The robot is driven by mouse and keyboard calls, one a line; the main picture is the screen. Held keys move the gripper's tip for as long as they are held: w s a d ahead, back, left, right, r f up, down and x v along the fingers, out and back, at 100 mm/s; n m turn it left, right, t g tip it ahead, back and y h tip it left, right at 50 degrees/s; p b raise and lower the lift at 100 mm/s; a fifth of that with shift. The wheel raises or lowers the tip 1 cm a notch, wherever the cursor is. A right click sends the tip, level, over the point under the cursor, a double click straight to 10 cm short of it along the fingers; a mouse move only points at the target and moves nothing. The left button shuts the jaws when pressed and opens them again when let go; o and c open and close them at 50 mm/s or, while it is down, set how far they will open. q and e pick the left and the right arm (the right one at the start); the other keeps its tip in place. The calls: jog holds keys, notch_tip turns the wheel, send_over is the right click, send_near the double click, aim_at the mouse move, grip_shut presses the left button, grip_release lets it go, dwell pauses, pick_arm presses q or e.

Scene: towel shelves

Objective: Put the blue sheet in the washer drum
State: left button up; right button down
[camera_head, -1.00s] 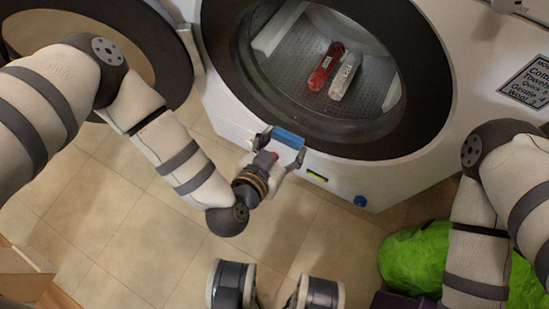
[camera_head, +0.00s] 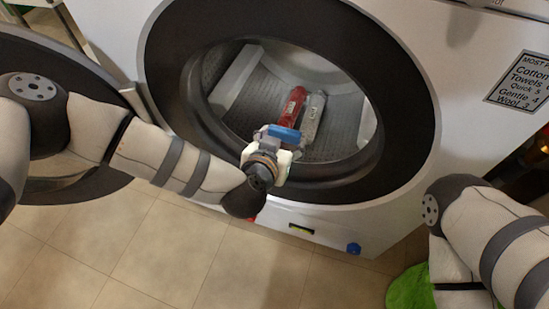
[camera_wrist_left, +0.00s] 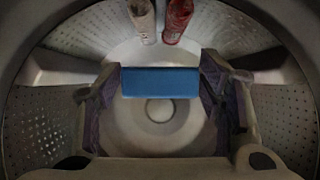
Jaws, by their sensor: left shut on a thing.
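The blue sheet (camera_head: 285,132) looks like a small flat blue block. My left gripper (camera_head: 277,142) is shut on it, at the lower part of the washer's round opening. In the left wrist view the blue sheet (camera_wrist_left: 160,82) lies across between the two fingers (camera_wrist_left: 160,100), with the drum behind it. The washer drum (camera_head: 345,135) is open, with a perforated grey inner wall; it fills the left wrist view (camera_wrist_left: 285,115). How deep the sheet is inside the mouth is hard to tell. My right gripper is out of view.
A red packet (camera_head: 292,102) and a whitish packet (camera_head: 314,115) lie in the drum, and both show in the wrist view. The dark door ring (camera_head: 415,110) surrounds the opening. The open door (camera_head: 75,185) stands at left. A green cloth (camera_head: 410,287) lies at lower right.

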pick_arm(q)
jog(key=w+d+b, duration=0.3)
jog(key=w+b, duration=0.1)
jog(key=w, duration=0.7)
jog(key=shift+w+d, duration=0.15)
jog(key=shift+d, duration=0.15)
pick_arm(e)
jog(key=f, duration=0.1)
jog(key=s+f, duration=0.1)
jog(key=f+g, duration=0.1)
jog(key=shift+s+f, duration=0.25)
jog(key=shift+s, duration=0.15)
pick_arm(q)
jog(key=o, duration=0.8)
